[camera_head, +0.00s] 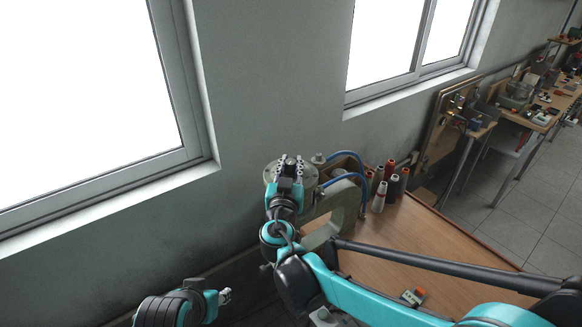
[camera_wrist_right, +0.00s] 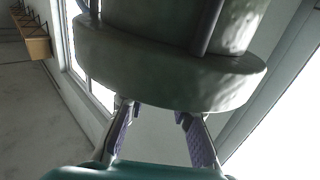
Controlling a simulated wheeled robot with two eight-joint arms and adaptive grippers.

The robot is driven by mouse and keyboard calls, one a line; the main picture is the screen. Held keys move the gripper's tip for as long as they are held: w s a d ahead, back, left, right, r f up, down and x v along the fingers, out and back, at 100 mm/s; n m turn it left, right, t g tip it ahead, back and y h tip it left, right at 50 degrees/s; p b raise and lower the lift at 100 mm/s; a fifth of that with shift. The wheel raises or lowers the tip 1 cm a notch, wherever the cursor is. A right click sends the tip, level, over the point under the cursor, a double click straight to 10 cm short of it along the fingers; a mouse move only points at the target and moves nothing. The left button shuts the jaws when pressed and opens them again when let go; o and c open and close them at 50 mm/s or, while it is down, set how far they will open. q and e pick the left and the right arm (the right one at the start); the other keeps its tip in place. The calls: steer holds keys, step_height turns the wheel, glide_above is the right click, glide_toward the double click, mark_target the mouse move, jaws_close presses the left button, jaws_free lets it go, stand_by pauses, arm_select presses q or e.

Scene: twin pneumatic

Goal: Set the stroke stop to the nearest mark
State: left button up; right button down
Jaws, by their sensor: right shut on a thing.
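A grey-green press (camera_head: 345,205) with a C-shaped frame and a round head (camera_head: 271,172) stands at the table's left end, by the wall. My right gripper (camera_head: 290,162) is at the top of this head, with its fingers either side of a small dark knob (camera_head: 289,160), and is shut on it. This knob may be the stroke stop; no marks can be made out. In the right wrist view the round head (camera_wrist_right: 165,70) fills the upper middle. There the fingers (camera_wrist_right: 156,112) reach to its rim and what they hold is hidden. My left gripper (camera_head: 225,295) is low at the left, away from the press.
Blue hoses (camera_head: 347,156) arch over the press. Several thread cones (camera_head: 379,197) stand behind it on the wooden table (camera_head: 430,238). The table's middle right is bare. Windows are in the wall behind.

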mark_target(291, 161)
steer(key=m+g+h+b, duration=0.1)
steer(key=m+h, duration=0.2)
steer(key=h, duration=0.2)
steer(key=shift+a, duration=0.15)
steer(key=shift+m+g+h, duration=1.4)
steer(key=shift+m+h, duration=0.3)
steer(key=shift+h, duration=0.4)
steer(key=c, duration=1.3)
jaws_free()
steer(key=shift+o, duration=0.2)
step_height(291, 161, up, 10)
